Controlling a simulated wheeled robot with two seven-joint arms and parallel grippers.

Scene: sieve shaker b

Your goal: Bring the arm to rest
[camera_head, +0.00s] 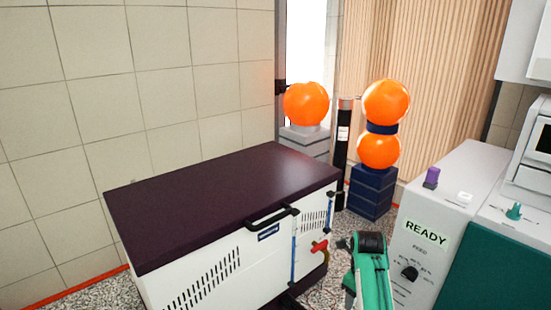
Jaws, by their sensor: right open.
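My right arm, green and black, comes up from the bottom edge right of centre. Its dark gripper (343,243) is small in the picture, at the left of the black joint, and is open. I see nothing held in it. It shows close to a red handle (319,247) on the front of the white cabinet; I cannot tell the gap in depth. My left gripper is not in view.
The white cabinet with a dark top (220,200) fills the left and middle. A grey machine labelled READY (426,233) stands close on the right. Orange balls on a blue stand (371,190) and a grey stand (305,140) are behind. Speckled floor shows between them.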

